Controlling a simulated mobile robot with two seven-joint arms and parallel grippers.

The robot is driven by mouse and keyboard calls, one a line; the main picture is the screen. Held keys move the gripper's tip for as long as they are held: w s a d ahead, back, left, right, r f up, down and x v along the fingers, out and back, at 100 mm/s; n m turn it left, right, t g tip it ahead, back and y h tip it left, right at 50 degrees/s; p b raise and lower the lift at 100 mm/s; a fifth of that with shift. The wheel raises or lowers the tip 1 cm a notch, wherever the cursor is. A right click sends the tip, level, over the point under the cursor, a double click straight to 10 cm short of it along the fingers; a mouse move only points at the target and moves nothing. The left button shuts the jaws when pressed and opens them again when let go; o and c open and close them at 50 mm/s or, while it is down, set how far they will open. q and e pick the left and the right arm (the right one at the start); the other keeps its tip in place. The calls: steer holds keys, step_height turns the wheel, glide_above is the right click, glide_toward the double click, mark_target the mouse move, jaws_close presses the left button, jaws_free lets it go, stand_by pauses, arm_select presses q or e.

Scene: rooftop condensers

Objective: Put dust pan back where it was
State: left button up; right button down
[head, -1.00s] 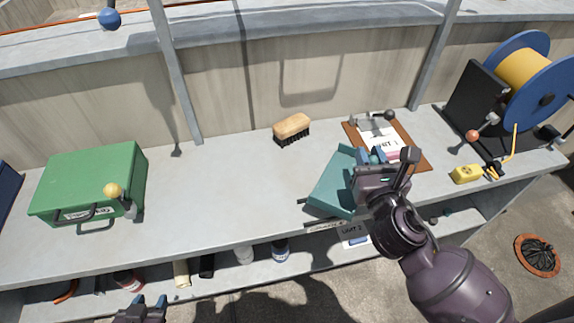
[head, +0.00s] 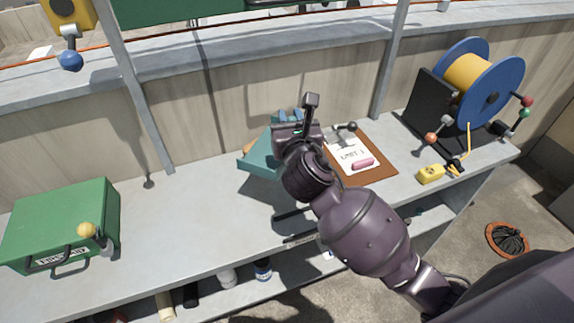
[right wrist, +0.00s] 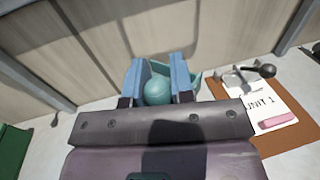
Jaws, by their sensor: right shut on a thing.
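The teal dust pan (head: 260,157) is in my right gripper (head: 289,117), over the grey bench and towards the back wall. In the right wrist view the blue fingers (right wrist: 160,80) are shut on the dust pan's rounded handle end (right wrist: 157,91). Part of the pan shows behind the fingers there. In the head view my wrist hides the pan's right side. The pan looks tilted; its exact height above the bench is hard to tell. My left gripper is out of view.
A brown clipboard (head: 376,171) with a pink block lies right of the pan. A brush is almost wholly hidden behind the pan. A green case (head: 62,222) stands left, a cable reel (head: 480,85) right. The bench between case and pan is clear.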

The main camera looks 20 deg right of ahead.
step_height(320, 180, down, 6)
steer(key=shift+r+b, duration=0.1)
steer(key=shift+b, duration=0.7)
steer(key=shift+f, duration=0.6)
step_height(320, 180, down, 5)
steer(key=shift+f+b, duration=0.2)
steer(key=shift+b, duration=1.05)
steer(key=shift+f, duration=0.2)
steer(key=shift+r, duration=0.15)
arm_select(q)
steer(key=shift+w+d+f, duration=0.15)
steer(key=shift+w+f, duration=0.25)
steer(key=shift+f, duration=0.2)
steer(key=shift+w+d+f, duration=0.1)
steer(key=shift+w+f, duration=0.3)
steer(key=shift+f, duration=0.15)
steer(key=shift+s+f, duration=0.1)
arm_select(e)
steer(key=shift+f, duration=0.2)
steer(key=c, duration=1)
jaws_free()
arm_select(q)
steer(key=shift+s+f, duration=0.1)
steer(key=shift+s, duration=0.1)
